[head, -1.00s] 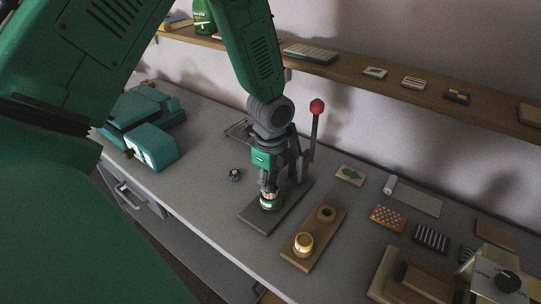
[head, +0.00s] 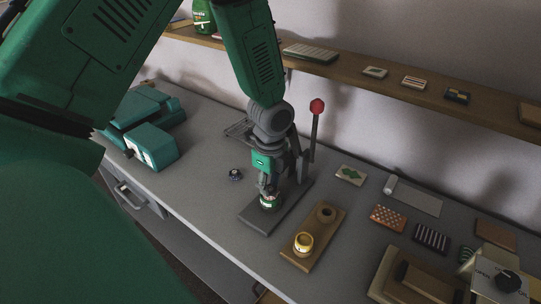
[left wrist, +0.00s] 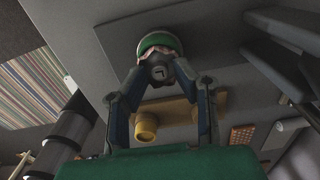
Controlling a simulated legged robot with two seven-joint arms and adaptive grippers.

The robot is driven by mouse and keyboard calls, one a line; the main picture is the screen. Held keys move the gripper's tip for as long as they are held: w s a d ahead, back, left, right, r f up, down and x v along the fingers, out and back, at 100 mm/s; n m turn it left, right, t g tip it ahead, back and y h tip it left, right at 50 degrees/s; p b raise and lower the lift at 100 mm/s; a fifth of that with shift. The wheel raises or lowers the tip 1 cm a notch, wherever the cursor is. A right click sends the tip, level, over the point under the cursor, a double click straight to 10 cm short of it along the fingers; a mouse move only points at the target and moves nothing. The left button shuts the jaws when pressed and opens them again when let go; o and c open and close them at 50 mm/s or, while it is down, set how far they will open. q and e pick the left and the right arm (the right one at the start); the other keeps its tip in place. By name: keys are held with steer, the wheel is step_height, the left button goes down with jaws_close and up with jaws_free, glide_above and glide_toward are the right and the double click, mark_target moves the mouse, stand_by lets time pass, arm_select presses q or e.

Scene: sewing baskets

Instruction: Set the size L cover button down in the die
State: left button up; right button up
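The size L cover button (left wrist: 158,72) is a small dark round piece with a pale L-like mark, between my left fingertips in the left wrist view. Reddish and white bits show around its far side. The die (head: 269,203) is a small green-and-white round cup on the press's dark base plate; its green rim (left wrist: 160,42) shows just beyond the button. My left gripper (head: 268,190) points down at the die, its fingers closed on the button's sides. The button appears at the die's mouth; how deep it sits is hidden. My right gripper is not in view.
The press lever with a red knob (head: 317,106) stands just right of my left gripper. A wooden block (head: 325,232) with a yellow cup (head: 303,244) lies in front. A dark knob-like piece (head: 235,175) lies left. Fabric pieces lie right; the shelf (head: 400,88) runs behind.

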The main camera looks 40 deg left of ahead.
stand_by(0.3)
arm_select(q)
steer(key=shift+r, duration=0.25)
step_height(320, 180, up, 11)
steer(key=shift+r, duration=0.15)
stand_by(0.4)
